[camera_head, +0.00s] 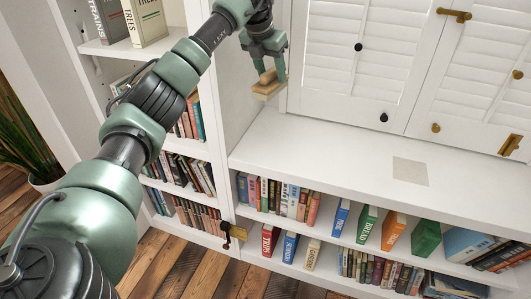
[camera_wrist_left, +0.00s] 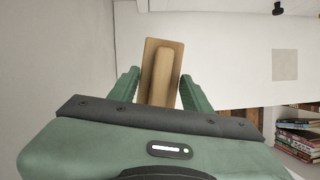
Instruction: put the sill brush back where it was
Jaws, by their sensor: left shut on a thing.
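The sill brush (camera_head: 268,88) is a small tan wooden block with a raised grip and a pale underside. My left gripper (camera_head: 272,72) is shut on it and holds it in the air above the left end of the white sill. In the left wrist view, the brush (camera_wrist_left: 161,75) sits between the two green fingers of my left gripper (camera_wrist_left: 160,92). A greyish-beige square patch (camera_head: 410,171) lies bare on the sill, to the right of the brush; it also shows in the left wrist view (camera_wrist_left: 285,65). My right gripper is not in view.
White louvred shutters (camera_head: 335,55) with knobs stand behind the sill (camera_head: 310,148). A tall white bookcase (camera_head: 190,150) stands at left. Low shelves below the sill hold many books (camera_head: 290,200). A potted plant (camera_head: 28,135) is at far left. Most of the sill top is clear.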

